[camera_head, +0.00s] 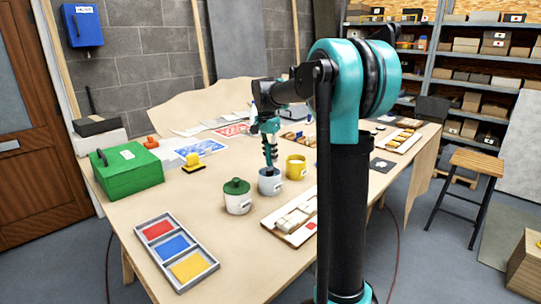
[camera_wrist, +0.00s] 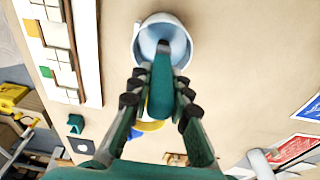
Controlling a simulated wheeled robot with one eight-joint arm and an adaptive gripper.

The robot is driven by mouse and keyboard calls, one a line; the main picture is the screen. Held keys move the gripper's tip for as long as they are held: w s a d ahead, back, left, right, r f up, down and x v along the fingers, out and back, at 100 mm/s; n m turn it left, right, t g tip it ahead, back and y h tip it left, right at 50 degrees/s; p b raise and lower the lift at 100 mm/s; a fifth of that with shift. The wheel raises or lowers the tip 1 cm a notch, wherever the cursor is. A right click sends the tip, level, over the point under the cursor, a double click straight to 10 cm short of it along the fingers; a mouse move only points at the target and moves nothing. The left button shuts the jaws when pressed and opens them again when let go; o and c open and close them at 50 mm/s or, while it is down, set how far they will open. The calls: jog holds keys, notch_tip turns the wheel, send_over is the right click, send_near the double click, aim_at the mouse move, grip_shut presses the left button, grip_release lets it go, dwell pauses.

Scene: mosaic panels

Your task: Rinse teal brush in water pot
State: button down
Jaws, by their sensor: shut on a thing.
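The water pot (camera_head: 270,187) is a small grey-blue pot with a pale label, standing on the table between two other pots. In the wrist view the pot (camera_wrist: 140,48) is seen from above, with a pale blue inside. My gripper (camera_head: 269,148) is directly above the pot, pointing down. In the wrist view its two dark fingers (camera_wrist: 160,100) are shut on the teal brush (camera_wrist: 161,72). The brush's far end reaches inside the pot's rim; how deep it goes, and whether it touches the bottom, I cannot tell.
A white pot with a green lid (camera_head: 237,203) stands left of the water pot, and a yellow pot (camera_head: 296,167) stands right. A tray of pale tiles (camera_head: 290,222), a colour tray (camera_head: 176,250) and a green box (camera_head: 130,170) are nearby. Bare tabletop lies in front.

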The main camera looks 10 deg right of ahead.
jog(key=shift+f, duration=0.45)
dwell(1.2)
jog(key=shift+r, duration=3.55)
